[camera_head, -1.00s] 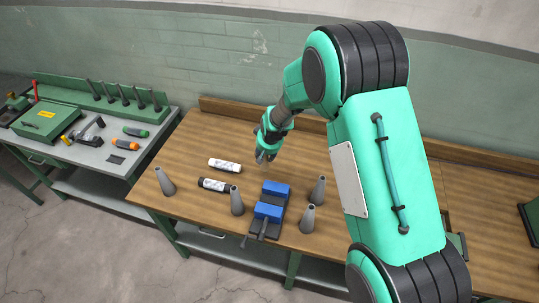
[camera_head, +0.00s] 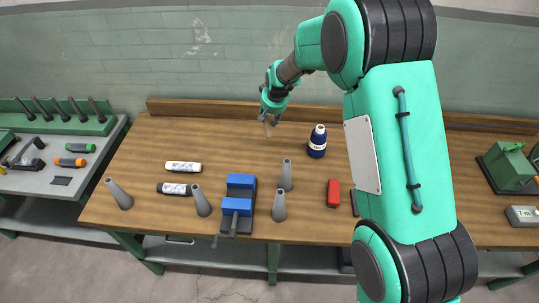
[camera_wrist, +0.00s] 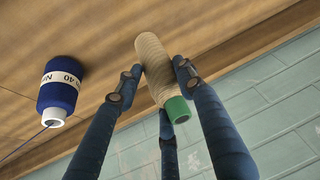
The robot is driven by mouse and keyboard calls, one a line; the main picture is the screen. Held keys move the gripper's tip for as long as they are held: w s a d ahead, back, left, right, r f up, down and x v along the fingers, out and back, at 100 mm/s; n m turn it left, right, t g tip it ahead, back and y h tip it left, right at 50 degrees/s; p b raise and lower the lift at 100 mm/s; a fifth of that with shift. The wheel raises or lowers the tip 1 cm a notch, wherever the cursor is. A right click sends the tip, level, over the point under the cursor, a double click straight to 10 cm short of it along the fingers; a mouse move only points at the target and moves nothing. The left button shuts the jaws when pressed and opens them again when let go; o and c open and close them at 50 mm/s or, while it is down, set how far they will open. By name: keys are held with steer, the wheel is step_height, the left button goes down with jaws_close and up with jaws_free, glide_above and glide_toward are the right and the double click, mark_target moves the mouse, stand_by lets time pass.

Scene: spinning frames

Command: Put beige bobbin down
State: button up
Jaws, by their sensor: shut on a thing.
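My gripper (camera_head: 268,114) is shut on the beige bobbin (camera_head: 268,129) above the back part of the wooden table (camera_head: 215,135), near its back board. In the wrist view the beige bobbin (camera_wrist: 153,62), ribbed with a green end (camera_wrist: 177,109), sits between the dark fingers. Its far end is toward the wood; I cannot tell whether it touches. A blue bobbin (camera_head: 317,142) with a white label stands apart, to the right of my gripper. It also shows at the left of the wrist view (camera_wrist: 60,88).
A blue vise (camera_head: 240,190) and several grey cones (camera_head: 280,205) stand toward the front. A white bobbin (camera_head: 183,168) and a black bobbin (camera_head: 174,189) lie left of the vise. A red block (camera_head: 333,193) is at the front right. The table's back left is clear.

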mark_target(272, 132)
steer(key=shift+w+d+r, duration=0.1)
steer(key=shift+d, duration=0.15)
steer(key=shift+f, duration=3.2)
steer(key=shift+f, duration=1.9)
steer(key=o, duration=1.2)
steer(key=shift+f, duration=0.1)
